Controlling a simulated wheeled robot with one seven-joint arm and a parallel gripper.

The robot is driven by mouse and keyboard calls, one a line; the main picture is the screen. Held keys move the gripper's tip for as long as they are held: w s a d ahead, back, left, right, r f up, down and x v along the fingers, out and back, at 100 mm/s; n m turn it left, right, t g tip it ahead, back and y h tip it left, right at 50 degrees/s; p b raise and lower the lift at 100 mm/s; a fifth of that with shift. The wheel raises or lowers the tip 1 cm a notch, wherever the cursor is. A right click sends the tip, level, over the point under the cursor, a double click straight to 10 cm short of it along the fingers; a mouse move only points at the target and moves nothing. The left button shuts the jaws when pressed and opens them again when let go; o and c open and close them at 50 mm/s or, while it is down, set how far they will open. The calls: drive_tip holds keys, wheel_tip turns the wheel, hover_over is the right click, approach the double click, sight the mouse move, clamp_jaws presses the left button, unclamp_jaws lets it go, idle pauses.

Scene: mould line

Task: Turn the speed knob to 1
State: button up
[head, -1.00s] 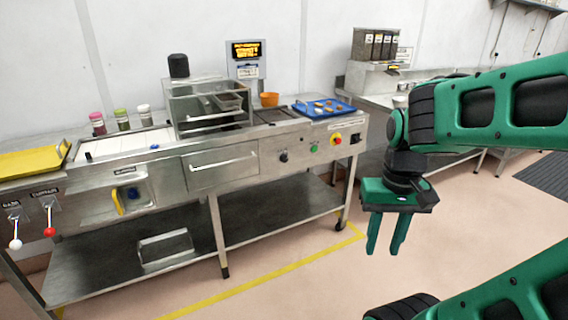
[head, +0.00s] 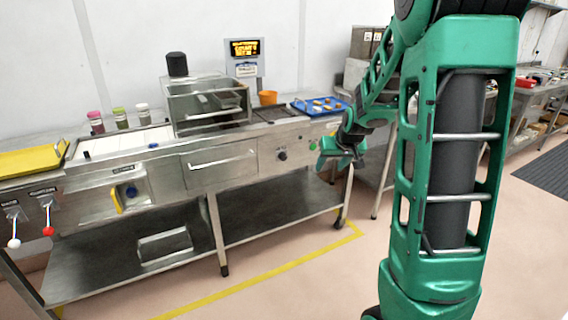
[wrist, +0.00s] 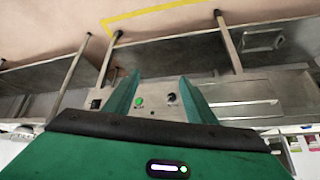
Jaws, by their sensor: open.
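The speed knob (head: 282,155) appears to be the small dark round knob on the steel front panel, right of the drawer. It also shows in the wrist view (wrist: 171,98), between my fingers and close to the right one. Its pointer and scale are too small to read. My gripper (head: 338,166) is open and empty, in front of the panel's right end and to the right of the knob in the head view. In the wrist view my two fingers (wrist: 160,77) point toward the panel, apart from the knob.
A green button (head: 313,145) sits right of the knob and also shows between my fingers in the wrist view (wrist: 139,102). A black switch (wrist: 96,104) lies beyond my left finger. A blue tray (head: 318,107) and an orange cup (head: 268,97) stand on top.

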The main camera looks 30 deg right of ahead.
drive_tip(key=w+d+f+t, duration=0.2)
drive_tip(key=w+d+f, duration=0.1)
drive_tip(key=w, duration=0.8)
drive_tip(key=n+t, duration=0.2)
drive_tip(key=t, duration=0.4)
approach(284, 158)
drive_tip(key=s+d+r, duration=0.2)
drive_tip(key=s+r, duration=0.2)
drive_tip(key=s, duration=0.1)
wheel_tip(284, 158, down, 7)
drive_tip(key=w+a+t, duration=0.2)
drive_tip(key=w+t, duration=0.1)
drive_tip(key=shift+n+y, duration=0.4)
drive_tip(key=w, duration=0.7)
drive_tip(key=w+d, duration=0.1)
drive_tip(key=w, duration=0.2)
drive_tip(key=shift+w, duration=0.2)
drive_tip(key=c, duration=1)
drive_tip(key=shift+c, duration=0.2)
